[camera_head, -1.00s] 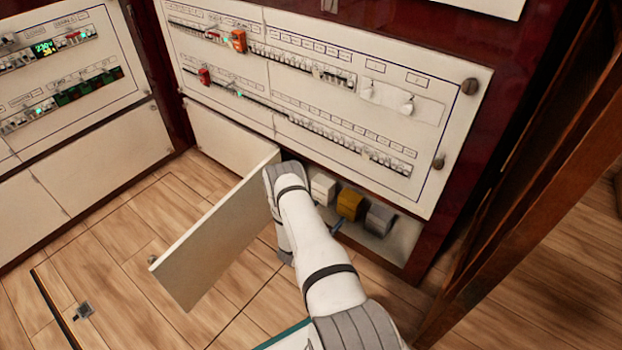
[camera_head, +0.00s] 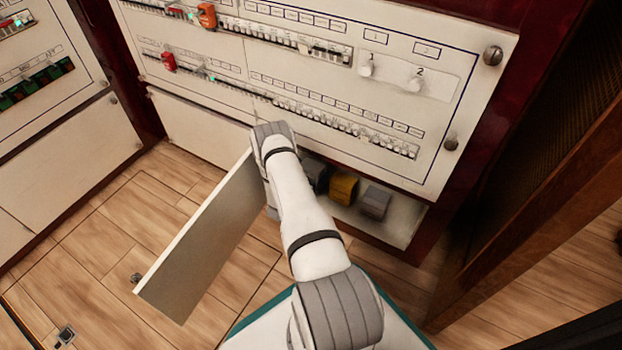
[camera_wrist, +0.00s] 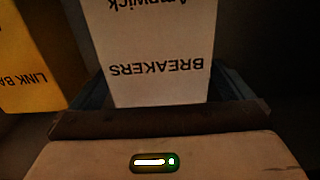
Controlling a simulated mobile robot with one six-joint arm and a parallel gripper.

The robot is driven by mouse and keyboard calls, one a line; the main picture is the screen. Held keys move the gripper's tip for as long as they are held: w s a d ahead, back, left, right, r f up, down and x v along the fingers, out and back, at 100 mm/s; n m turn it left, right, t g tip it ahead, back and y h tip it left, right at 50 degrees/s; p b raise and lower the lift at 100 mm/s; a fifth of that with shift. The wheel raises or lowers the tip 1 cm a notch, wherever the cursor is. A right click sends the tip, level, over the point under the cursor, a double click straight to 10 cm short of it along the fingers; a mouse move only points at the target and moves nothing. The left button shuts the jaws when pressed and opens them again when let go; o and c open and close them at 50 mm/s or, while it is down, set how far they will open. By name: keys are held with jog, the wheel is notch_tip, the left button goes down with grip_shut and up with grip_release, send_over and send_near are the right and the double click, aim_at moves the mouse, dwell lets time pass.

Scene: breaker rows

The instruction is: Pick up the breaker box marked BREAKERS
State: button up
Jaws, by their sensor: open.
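The white breaker box marked BREAKERS (camera_wrist: 165,35) fills the upper middle of the wrist view, its lettering upside down. My gripper (camera_wrist: 160,98) is open, with a dark finger on each side of the box's near part. I cannot tell whether either finger touches it. In the head view my arm reaches into the low open compartment (camera_head: 405,236). The gripper's fingers are hidden there, and the white box cannot be made out behind the arm and in shadow.
A yellow box (camera_head: 343,188), partly lettered LINK BA in the wrist view (camera_wrist: 35,60), stands beside the white box. A grey box (camera_head: 375,203) is further right. The compartment's open door (camera_head: 205,240) stands left of my arm. Breaker panels (camera_head: 330,75) rise above.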

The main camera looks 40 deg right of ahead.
jog(key=shift+w+d, duration=0.2)
jog(key=shift+d, duration=0.35)
jog(key=shift+c, duration=0.3)
jog(key=c, duration=1.2)
jog(key=shift+c, duration=0.5)
jog(key=shift+a+r, duration=0.1)
jog(key=shift+r, duration=0.1)
